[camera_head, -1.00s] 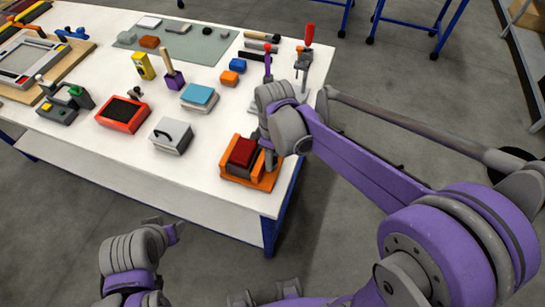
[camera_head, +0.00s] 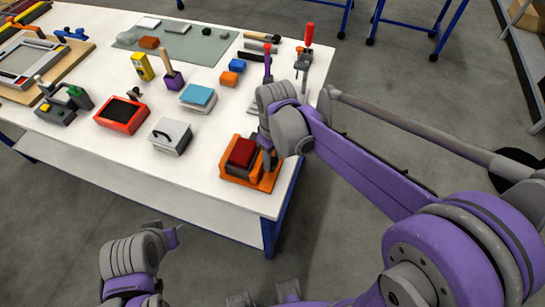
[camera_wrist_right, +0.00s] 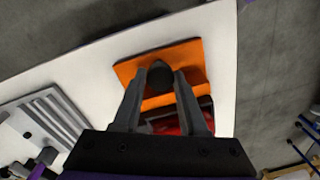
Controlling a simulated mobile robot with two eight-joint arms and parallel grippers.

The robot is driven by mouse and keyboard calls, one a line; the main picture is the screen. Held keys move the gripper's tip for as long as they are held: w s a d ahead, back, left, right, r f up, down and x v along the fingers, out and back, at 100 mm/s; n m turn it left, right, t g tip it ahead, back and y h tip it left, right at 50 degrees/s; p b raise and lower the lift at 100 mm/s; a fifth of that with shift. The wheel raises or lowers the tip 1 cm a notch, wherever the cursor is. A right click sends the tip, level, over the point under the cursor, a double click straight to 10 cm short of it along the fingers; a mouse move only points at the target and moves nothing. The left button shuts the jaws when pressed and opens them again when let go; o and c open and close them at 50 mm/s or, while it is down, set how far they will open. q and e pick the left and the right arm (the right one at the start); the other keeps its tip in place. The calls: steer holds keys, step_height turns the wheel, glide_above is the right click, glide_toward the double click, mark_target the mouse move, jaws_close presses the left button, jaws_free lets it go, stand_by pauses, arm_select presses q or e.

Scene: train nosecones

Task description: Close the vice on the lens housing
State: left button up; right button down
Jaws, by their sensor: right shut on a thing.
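The orange vice (camera_head: 234,174) stands at the table's front right edge, with a dark red block (camera_head: 243,152), which looks like the lens housing, between its parts. In the right wrist view the orange vice (camera_wrist_right: 186,56) shows beyond the fingers, with red (camera_wrist_right: 165,126) partly hidden between and behind them. My right gripper (camera_head: 270,160) is at the vice's right side, shut on a dark rounded knob (camera_wrist_right: 160,76) that looks like the vice handle. My left gripper (camera_head: 172,236) hangs in front of the table, away from the vice; its jaws are unclear.
A grey box with a handle (camera_head: 170,136), a red-framed tray (camera_head: 121,115) and a blue-topped block (camera_head: 198,95) stand left of the vice. A red-handled tool (camera_head: 308,36) stands at the far right edge. Bare white table lies left of the vice.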

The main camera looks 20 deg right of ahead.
mark_target(274, 160)
steer(key=shift+c, duration=2.2)
jaws_free()
step_height(274, 160, up, 11)
steer(key=shift+d+p, duration=0.2)
steer(key=shift+p, duration=0.2)
steer(key=shift+w, duration=0.1)
